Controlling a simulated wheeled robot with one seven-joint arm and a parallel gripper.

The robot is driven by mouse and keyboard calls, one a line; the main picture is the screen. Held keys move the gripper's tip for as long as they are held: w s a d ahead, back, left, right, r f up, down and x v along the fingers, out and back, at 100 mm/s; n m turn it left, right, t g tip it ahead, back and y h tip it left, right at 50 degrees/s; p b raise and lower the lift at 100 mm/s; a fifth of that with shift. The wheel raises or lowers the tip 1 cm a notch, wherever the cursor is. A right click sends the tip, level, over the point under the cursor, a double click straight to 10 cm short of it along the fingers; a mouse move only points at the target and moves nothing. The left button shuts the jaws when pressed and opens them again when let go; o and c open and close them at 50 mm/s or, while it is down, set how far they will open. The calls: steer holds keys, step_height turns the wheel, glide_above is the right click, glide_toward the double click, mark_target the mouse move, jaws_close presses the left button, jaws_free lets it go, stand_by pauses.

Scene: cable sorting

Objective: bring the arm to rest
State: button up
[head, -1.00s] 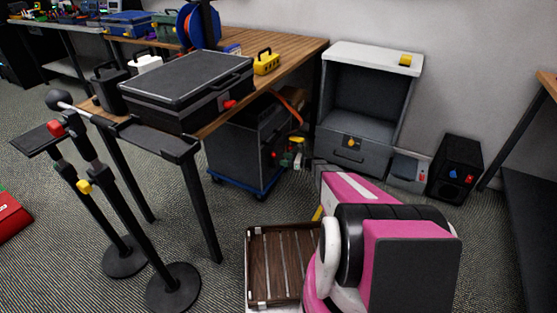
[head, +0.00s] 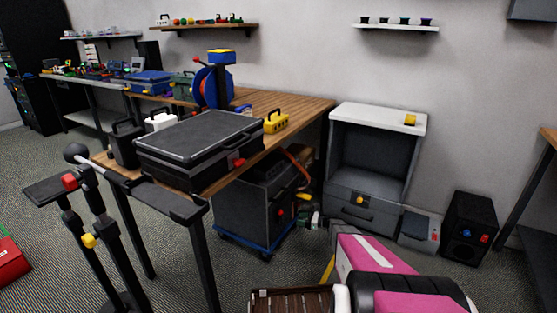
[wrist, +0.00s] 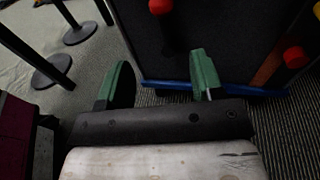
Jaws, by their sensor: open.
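My gripper (wrist: 163,84) shows in the wrist view with its two green fingers spread apart and nothing between them. It hangs in front of a dark cabinet with red knobs and a blue base edge, over the carpet. In the head view my pink and black arm (head: 385,262) stands at the bottom right, and the gripper end is small and partly hidden beyond it, near the grey cabinet (head: 262,212) under the table.
The wooden table (head: 310,108) carries a large black case (head: 196,150) and a yellow box (head: 276,122). Two black stands (head: 110,240) are at left. An open grey cabinet (head: 358,198) and a black box (head: 470,228) line the wall. A brown slatted tray (head: 292,302) is low in front.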

steer(key=s+a+r+n+g+h, duration=0.3)
steer(key=s+r+n, duration=0.3)
steer(key=s, duration=0.3)
steer(key=s+a+r+n+g+h, duration=0.3)
steer(key=s+r+n, duration=0.2)
steer(key=s, duration=0.3)
steer(key=s+d+r+n+h, duration=0.2)
steer(key=s+r+n+h, duration=0.3)
steer(key=s, duration=0.3)
steer(key=s+d+r+n+h, duration=0.2)
steer(key=s+r+n+h, duration=0.2)
steer(key=s+r+n, duration=0.2)
steer(key=shift+s+d+r+h, duration=0.35)
steer(key=shift+s+r, duration=0.2)
steer(key=shift+s, duration=0.55)
